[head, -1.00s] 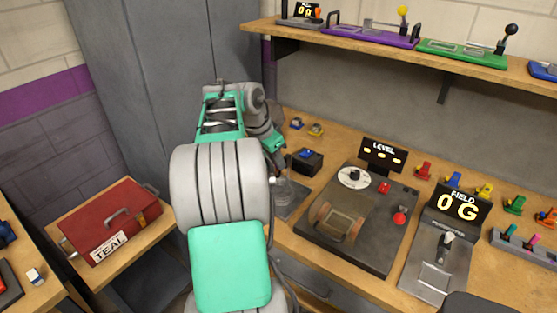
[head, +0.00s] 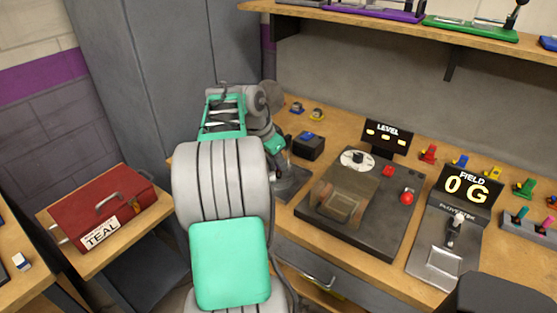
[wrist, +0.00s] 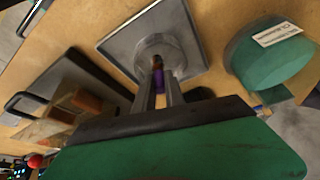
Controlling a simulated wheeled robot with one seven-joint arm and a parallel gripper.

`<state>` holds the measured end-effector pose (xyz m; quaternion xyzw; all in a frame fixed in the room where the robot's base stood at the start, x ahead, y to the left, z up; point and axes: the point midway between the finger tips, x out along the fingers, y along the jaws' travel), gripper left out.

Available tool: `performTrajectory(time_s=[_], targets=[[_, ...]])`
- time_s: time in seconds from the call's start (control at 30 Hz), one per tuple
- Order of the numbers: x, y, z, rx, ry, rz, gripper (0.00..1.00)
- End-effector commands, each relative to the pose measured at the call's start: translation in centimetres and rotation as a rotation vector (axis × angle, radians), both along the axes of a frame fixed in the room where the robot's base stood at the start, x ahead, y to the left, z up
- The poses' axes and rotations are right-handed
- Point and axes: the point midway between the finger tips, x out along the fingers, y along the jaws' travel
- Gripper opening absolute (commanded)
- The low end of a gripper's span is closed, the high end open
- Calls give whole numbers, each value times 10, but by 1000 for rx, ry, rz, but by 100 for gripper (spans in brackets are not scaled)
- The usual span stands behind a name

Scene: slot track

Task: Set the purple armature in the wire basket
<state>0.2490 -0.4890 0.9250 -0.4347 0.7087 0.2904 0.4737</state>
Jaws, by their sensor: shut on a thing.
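A purple armature (wrist: 158,76) with a copper-coloured end is between the fingers of my gripper (wrist: 158,88) in the wrist view. The gripper is shut on it. It is over or at a round grey fitting on a square metal plate (wrist: 185,55); I cannot tell whether the armature touches the fitting. In the head view my arm hides the fingers and the armature. I cannot make out a wire basket in either view.
A round green block with a white label (wrist: 268,62) stands right of the plate in the wrist view. In the head view the bench holds a dark LEVEL tester (head: 355,240) and a FIELD meter (head: 440,255). A red TEAL box (head: 105,205) sits at left.

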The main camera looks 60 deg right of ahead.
Motion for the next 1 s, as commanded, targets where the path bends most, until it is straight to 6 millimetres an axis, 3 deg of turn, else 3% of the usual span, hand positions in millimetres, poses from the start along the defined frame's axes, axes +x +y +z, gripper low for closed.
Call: performTrajectory(time_s=[0.1, 0.93, 0.97, 1.0], targets=[[0, 0, -8, 0, 0, 0, 0], [0, 0, -13, 0, 0, 0, 0], [0, 0, -13, 0, 0, 0, 15], [0, 0, -12, 0, 0, 0, 18]])
